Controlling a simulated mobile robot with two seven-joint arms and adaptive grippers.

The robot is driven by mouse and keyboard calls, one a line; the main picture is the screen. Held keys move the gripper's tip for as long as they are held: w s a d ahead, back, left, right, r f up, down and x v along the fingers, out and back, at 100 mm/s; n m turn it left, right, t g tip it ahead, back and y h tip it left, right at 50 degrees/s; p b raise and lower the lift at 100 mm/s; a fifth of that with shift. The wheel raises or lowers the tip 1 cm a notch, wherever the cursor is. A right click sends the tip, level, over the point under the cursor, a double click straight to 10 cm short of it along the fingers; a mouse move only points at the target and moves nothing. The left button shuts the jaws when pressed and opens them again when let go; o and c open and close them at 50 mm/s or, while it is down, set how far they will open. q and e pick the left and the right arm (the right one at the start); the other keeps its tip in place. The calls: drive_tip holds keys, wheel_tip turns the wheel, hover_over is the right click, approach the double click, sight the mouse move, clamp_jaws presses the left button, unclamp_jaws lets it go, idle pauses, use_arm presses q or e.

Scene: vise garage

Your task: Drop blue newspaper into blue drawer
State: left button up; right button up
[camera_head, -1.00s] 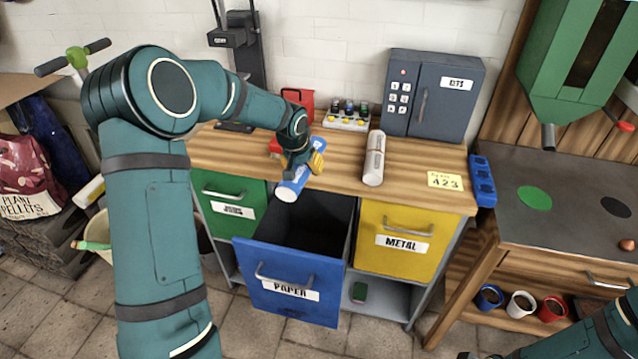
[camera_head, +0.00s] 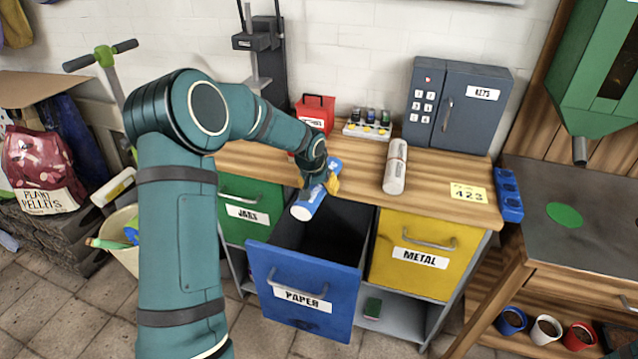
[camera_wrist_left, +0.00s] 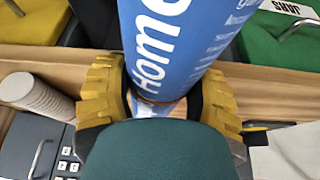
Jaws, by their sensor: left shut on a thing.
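The blue newspaper (camera_head: 310,200) is a rolled tube held in my left gripper (camera_head: 320,187). Its near white end hangs tilted over the back of the open blue drawer (camera_head: 303,296), labelled PAPER. In the left wrist view the roll (camera_wrist_left: 180,40) lies between the two yellow fingers of my left gripper (camera_wrist_left: 160,100), which touch its sides. The blue drawer is pulled out, and its dark inside looks empty as far as it shows.
A white rolled newspaper (camera_head: 396,167) lies on the wooden bench top (camera_head: 440,192). A green drawer (camera_head: 248,211) and a yellow METAL drawer (camera_head: 424,258) flank the blue one, both shut. A grey safe (camera_head: 458,105) and a red box (camera_head: 315,115) stand behind.

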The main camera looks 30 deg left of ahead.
use_arm(q)
drive_tip(key=shift+r, duration=0.1)
drive_tip(key=o, duration=1.4)
drive_tip(key=v, duration=1.2)
